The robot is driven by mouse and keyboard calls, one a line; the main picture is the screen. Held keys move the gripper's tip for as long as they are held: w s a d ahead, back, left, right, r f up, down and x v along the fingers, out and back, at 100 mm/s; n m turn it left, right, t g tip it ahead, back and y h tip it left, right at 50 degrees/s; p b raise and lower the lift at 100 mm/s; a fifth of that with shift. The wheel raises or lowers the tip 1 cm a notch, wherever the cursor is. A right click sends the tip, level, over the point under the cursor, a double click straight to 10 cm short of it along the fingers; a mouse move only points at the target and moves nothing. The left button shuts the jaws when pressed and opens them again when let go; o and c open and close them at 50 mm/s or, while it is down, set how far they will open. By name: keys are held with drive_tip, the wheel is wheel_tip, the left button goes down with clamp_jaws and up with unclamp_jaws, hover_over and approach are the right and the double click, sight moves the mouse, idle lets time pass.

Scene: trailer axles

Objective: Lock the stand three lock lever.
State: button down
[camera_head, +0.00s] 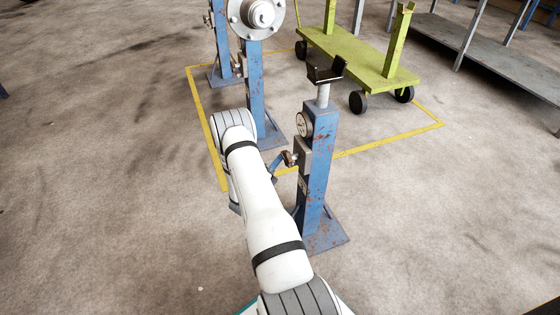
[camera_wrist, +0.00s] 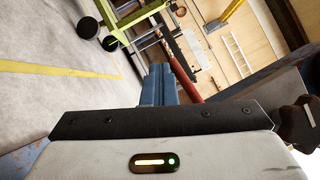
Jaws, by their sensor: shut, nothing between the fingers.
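The nearest stand (camera_head: 320,165) is a rusty blue post with a dark V-shaped cradle, a round gauge and a grey box on its side. No number on it is readable. A dark knob (camera_head: 289,158) sticks out at the box's left; a dark lobed knob also shows at the right edge of the wrist view (camera_wrist: 298,124). I cannot make out the lever's position. My gripper's blue fingers (camera_wrist: 160,84) are together and empty in the wrist view, left of that knob. In the head view my arm hides most of the gripper, left of the stand.
Another blue stand (camera_head: 254,90) with a round metal hub (camera_head: 258,14) stands behind, with a further stand (camera_head: 221,45) beyond it. A green cart (camera_head: 358,56) is at the back right. Yellow floor lines (camera_head: 385,143) surround the area. Open floor lies left and right.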

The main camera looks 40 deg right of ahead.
drive_tip(key=w+a+f, duration=0.2)
drive_tip(key=a+f, duration=0.7)
drive_tip(key=shift+f, duration=0.25)
drive_tip(key=shift+r, duration=0.1)
drive_tip(key=s+a+r+m+g+y+p, duration=0.1)
drive_tip(key=s+r+m+g+y+p, duration=0.3)
drive_tip(key=r, duration=1)
drive_tip(key=s+a+r+m+g+y+p, duration=0.1)
drive_tip(key=r+m+g+p, duration=0.2)
drive_tip(key=r+m+p, duration=0.7)
drive_tip(key=s+a+r+m+g+y+p, duration=0.2)
drive_tip(key=s+r+m+g, duration=0.15)
drive_tip(key=r, duration=1.35)
drive_tip(key=s+a+r+m+t+y+p, duration=0.2)
drive_tip(key=s+a+r+m+y+p, duration=0.2)
drive_tip(key=r, duration=0.7)
drive_tip(key=s+a+r+m+t+y+p, duration=0.3)
drive_tip(key=s+a+r+m+y+p, duration=0.1)
drive_tip(key=s+a+r+m+p, duration=0.3)
drive_tip(key=s+a+r+m+t+y+p, duration=0.3)
drive_tip(key=s+a+r+m+y+p, duration=0.2)
drive_tip(key=r, duration=1)
drive_tip(key=s+a+m+p, duration=0.1)
drive_tip(key=a+p, duration=0.2)
drive_tip(key=a, duration=0.2)
drive_tip(key=shift+s+a+r, duration=0.2)
drive_tip(key=shift+a+r, duration=0.05)
drive_tip(key=shift+r, duration=0.1)
